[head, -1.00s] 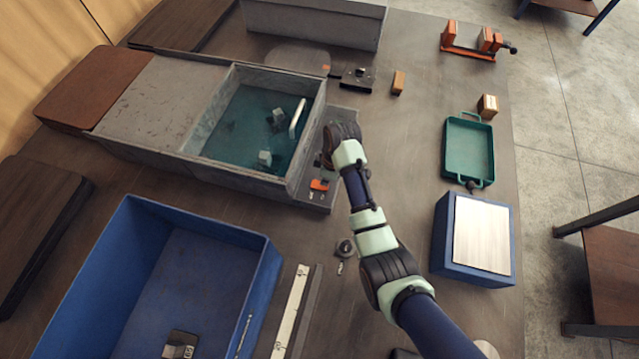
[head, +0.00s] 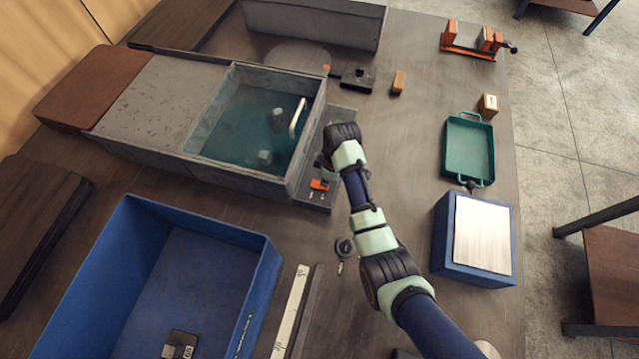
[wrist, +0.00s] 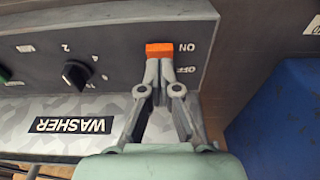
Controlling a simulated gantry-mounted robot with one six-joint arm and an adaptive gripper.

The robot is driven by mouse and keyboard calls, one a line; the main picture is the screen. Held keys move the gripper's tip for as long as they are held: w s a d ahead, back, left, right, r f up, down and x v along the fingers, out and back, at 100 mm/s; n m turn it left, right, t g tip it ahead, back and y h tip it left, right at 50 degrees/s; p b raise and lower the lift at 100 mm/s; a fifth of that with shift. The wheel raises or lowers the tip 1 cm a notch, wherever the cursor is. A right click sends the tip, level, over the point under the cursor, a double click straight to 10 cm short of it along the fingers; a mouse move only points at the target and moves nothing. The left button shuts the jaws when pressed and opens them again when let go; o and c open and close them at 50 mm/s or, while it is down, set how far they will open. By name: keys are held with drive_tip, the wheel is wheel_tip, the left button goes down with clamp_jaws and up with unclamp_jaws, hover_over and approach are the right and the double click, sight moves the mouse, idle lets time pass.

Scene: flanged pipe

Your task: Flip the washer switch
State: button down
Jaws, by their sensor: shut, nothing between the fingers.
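The washer is a grey tank (head: 205,170) with teal water (head: 235,135) and small grey parts in it. A "WASHER" label (wrist: 71,125) shows upside down in the wrist view. The orange switch (wrist: 160,49) is on the dark control panel, at the level of the "ON" mark (wrist: 187,47); the "OFF" mark (wrist: 187,69) is below it in the picture. The switch also shows in the head view (head: 319,185). My gripper (wrist: 160,66) is shut and empty, its fingertips right at the switch's lower edge; I cannot tell whether they touch.
A black dial (wrist: 76,74) and a green button (wrist: 4,74) sit left on the panel. A blue bin (head: 258,290) stands in front of the tank.

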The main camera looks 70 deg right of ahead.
drive_tip(key=shift+f+b, duration=0.4)
drive_tip(key=shift+f, duration=0.45)
idle(0.3)
wheel_tip(320, 180, up, 7)
drive_tip(key=p, duration=0.8)
drive_tip(key=shift+r, duration=0.15)
